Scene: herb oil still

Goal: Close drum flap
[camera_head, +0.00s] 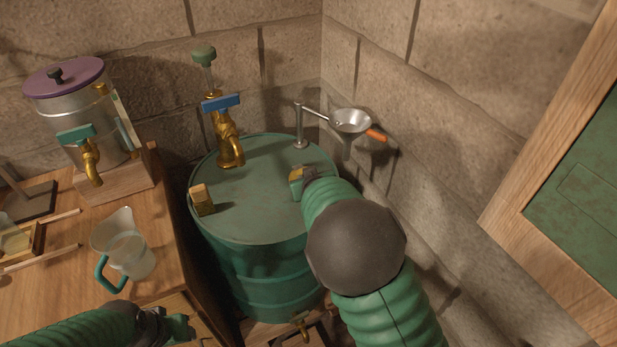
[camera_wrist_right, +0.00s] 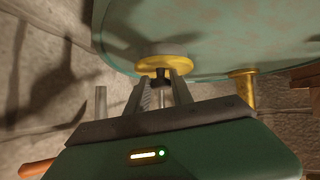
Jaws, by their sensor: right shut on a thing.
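The green drum (camera_head: 250,215) stands in the corner. My right gripper (camera_head: 303,178) is at the right side of its top, partly hidden behind my right arm. In the right wrist view, the gripper (camera_wrist_right: 161,92) is shut on a small black knob (camera_wrist_right: 160,77) in front of a round yellow piece (camera_wrist_right: 165,62) on the drum. The drum surface (camera_wrist_right: 225,35) fills the upper part of that view. I cannot make out a flap outline or how far it is open. My left gripper (camera_head: 178,326) is low at the left, away from the drum; its jaws are unclear.
A brass tap with blue handle (camera_head: 221,103) and a yellow block (camera_head: 202,199) stand on the drum top. A funnel (camera_head: 350,122) with orange handle hangs at the right. A jug (camera_head: 124,245) and a metal urn (camera_head: 85,125) stand on the wooden table (camera_head: 60,300). A wall is close at right.

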